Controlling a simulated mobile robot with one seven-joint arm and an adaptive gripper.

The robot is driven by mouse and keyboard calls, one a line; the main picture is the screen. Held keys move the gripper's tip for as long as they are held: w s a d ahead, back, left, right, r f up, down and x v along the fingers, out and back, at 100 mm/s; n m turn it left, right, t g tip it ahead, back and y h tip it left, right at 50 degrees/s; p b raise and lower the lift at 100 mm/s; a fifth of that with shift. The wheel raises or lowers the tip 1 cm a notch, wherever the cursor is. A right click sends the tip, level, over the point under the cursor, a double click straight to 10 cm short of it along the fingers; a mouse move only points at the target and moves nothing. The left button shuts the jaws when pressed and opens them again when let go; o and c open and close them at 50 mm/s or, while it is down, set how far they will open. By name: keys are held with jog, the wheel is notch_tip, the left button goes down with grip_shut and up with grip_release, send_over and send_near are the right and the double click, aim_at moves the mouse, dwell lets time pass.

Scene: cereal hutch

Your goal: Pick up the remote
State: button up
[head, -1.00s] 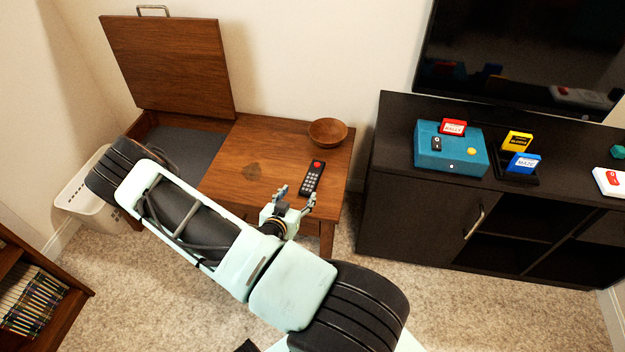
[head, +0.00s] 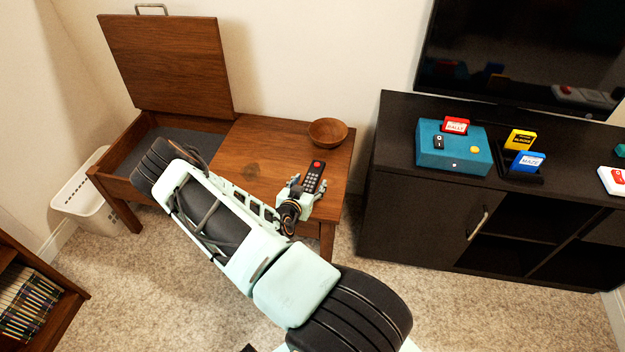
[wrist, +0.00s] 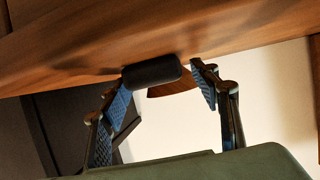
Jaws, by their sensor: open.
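The remote (head: 313,177) is dark with pale buttons and a red one at its far end. It lies on the right part of the wooden table (head: 235,172), near the front edge. My gripper (head: 306,188) is open at the near end of the remote, low over the table. In the wrist view the remote's blunt black end (wrist: 152,72) shows between the two blue-padded fingertips (wrist: 162,86), with a gap on the right. The rest of the remote is hidden behind that end. Whether the left finger touches it I cannot tell.
A wooden bowl (head: 327,133) stands behind the remote. The table's left lid (head: 167,65) is raised over an open compartment. A black cabinet (head: 405,215) with a teal box (head: 455,160) and cartridges stands to the right. A white basket (head: 88,205) is at left.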

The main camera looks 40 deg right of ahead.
jog(key=shift+c, duration=0.6)
jog(key=c, duration=1.2)
jog(key=shift+r, duration=0.1)
